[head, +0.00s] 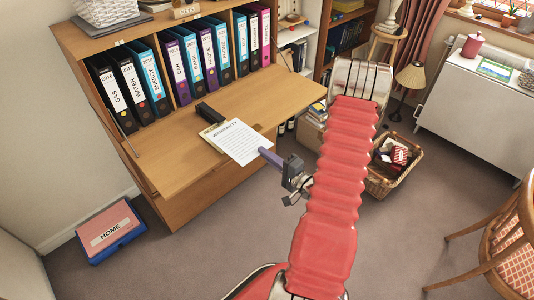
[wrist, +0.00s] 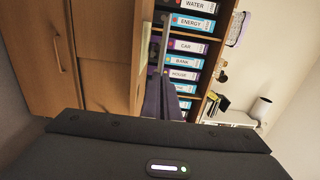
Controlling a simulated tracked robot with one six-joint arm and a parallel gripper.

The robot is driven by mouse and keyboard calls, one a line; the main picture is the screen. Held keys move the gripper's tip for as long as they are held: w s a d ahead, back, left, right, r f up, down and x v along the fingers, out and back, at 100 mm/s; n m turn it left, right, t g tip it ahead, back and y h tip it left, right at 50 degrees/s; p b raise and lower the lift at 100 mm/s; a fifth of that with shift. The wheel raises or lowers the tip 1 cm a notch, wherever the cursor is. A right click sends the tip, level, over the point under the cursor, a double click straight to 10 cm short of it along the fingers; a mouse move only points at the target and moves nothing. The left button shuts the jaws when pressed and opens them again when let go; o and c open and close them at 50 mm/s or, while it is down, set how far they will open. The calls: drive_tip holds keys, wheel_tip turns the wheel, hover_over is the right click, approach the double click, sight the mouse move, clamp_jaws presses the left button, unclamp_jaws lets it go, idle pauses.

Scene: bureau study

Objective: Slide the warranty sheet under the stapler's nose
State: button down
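The white warranty sheet (head: 240,143) lies at the front of the fold-down desk flap (head: 180,150), its near part overhanging the edge. The black stapler (head: 208,112) stands just behind the sheet's far edge; I cannot tell whether any paper is under its nose. My gripper (head: 265,153) reaches in from the right, its purple fingers at the sheet's overhanging right edge. The fingers look closed together on that edge. In the wrist view the fingers (wrist: 165,98) are close together, and a thin pale strip there may be the sheet edge-on.
An olive-coloured flat thing (head: 211,130) shows at the sheet's left side. Several ring binders (head: 180,72) stand along the back of the flap. The flap is clear left and right of the sheet. A wicker basket (head: 382,185) and a HOME box (head: 108,232) are on the floor.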

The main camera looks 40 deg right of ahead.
sight(239, 140)
drive_tip(key=shift+w+f, duration=0.25)
drive_tip(key=shift+f, duration=0.35)
drive_tip(key=shift+w+f, duration=0.2)
drive_tip(key=shift+f, duration=0.45)
drive_tip(key=shift+w+f, duration=0.25)
drive_tip(key=shift+f, duration=0.35)
drive_tip(key=shift+w+a, duration=0.1)
drive_tip(key=shift+w, duration=0.65)
idle(0.6)
drive_tip(key=shift+w, duration=2.2)
idle(1.6)
drive_tip(key=shift+f, duration=0.1)
idle(0.9)
